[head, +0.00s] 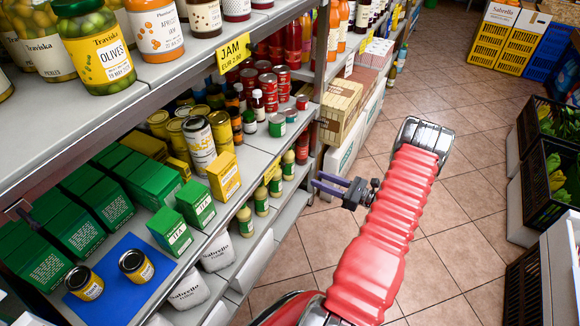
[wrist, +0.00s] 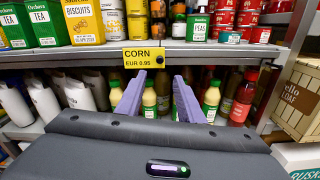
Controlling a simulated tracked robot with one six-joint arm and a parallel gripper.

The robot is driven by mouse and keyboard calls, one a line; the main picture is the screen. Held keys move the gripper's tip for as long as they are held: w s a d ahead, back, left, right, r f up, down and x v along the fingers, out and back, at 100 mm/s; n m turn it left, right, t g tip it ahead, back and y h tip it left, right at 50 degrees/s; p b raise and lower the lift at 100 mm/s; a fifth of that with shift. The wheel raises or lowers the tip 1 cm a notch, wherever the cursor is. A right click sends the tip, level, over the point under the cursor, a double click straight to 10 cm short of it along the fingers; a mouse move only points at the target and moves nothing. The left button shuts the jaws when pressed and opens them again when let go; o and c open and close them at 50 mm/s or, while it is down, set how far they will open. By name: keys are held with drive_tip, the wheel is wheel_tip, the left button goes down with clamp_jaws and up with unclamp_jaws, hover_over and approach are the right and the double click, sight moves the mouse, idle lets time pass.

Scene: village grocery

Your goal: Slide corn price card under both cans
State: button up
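The yellow corn price card (wrist: 143,57), reading CORN EUR 0.95, sits on the shelf's front edge in the wrist view. In the head view a small yellow card (head: 271,169) shows on that edge. Two small cans with dark lids and yellow-and-white labels, a left can (head: 84,282) and a right can (head: 136,265), stand upright and apart on a blue mat (head: 125,298). My gripper (head: 316,186) is in front of the shelf, to the right of the card. Its purple fingers, also in the wrist view (wrist: 159,78), are apart and empty, below the card.
Green tea boxes (head: 105,199) stand behind and beside the mat. A yellow biscuit box (head: 223,176) and canisters are nearer the card. A JAM card (head: 234,52) hangs on the upper shelf. The tiled aisle (head: 457,215) is open.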

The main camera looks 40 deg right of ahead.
drive_tip(key=shift+w, duration=0.1)
idle(0.3)
drive_tip(key=x, duration=1.3)
drive_tip(key=shift+w, duration=0.3)
drive_tip(key=shift+f, duration=0.1)
drive_tip(key=shift+c, duration=0.2)
clamp_jaws()
